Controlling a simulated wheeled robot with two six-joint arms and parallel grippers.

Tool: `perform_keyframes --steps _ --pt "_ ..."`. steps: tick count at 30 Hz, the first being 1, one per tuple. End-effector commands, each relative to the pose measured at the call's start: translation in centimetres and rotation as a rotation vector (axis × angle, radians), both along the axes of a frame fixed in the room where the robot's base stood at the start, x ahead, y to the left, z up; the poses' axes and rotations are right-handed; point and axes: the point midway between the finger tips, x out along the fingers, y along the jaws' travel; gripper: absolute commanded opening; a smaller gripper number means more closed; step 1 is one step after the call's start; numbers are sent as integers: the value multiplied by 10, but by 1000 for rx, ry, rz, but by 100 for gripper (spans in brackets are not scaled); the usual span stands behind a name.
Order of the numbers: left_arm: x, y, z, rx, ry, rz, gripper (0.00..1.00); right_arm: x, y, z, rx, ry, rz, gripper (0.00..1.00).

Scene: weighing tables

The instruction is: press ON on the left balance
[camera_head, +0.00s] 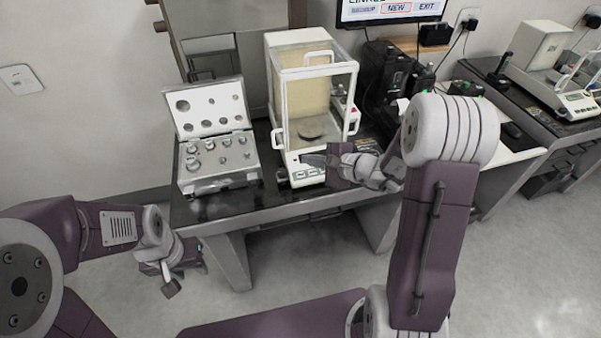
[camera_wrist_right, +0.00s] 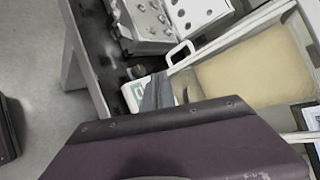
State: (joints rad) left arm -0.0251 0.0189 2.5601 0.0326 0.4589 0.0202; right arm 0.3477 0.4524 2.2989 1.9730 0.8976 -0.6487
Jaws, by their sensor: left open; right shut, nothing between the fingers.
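The left balance (camera_head: 283,95) is a white case with clear glass walls on the dark table. Its front panel (camera_head: 301,178), with a small display and buttons, faces me. My right gripper (camera_head: 318,160) is shut and empty, its fingertips over or against the front panel; I cannot tell whether they touch. The right wrist view shows the grey fingers (camera_wrist_right: 165,92) beside the white panel (camera_wrist_right: 137,92), covering part of it. The ON button cannot be made out. My left gripper (camera_head: 172,282) is open and empty, low in front of the table's left side.
An open case of metal weights (camera_head: 217,184) stands left of the balance. A second balance (camera_head: 560,88) is on the right table. A monitor (camera_head: 390,10) and black devices are behind. The floor in front is free.

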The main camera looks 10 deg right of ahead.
Motion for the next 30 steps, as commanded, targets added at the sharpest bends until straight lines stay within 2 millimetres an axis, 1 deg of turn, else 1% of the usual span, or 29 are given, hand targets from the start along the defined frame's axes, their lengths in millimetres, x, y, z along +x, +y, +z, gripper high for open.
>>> perform_keyframes --steps 5,8,20,22,25,30 --pt "0 0 -1 0 0 0 40 0 1 -1 0 0 2 0" --pt "0 0 -3 0 0 0 40 1 1 -6 0 1 3 0" --pt "0 0 -25 0 0 0 40 20 3 -59 1 3 4 0" --pt "0 0 -37 0 0 0 40 24 2 -71 -1 -1 4 0" --pt "0 0 -47 0 0 0 40 27 3 -79 -2 0 4 0" --pt "0 0 -53 0 0 0 40 31 3 -83 -1 -1 4 0"
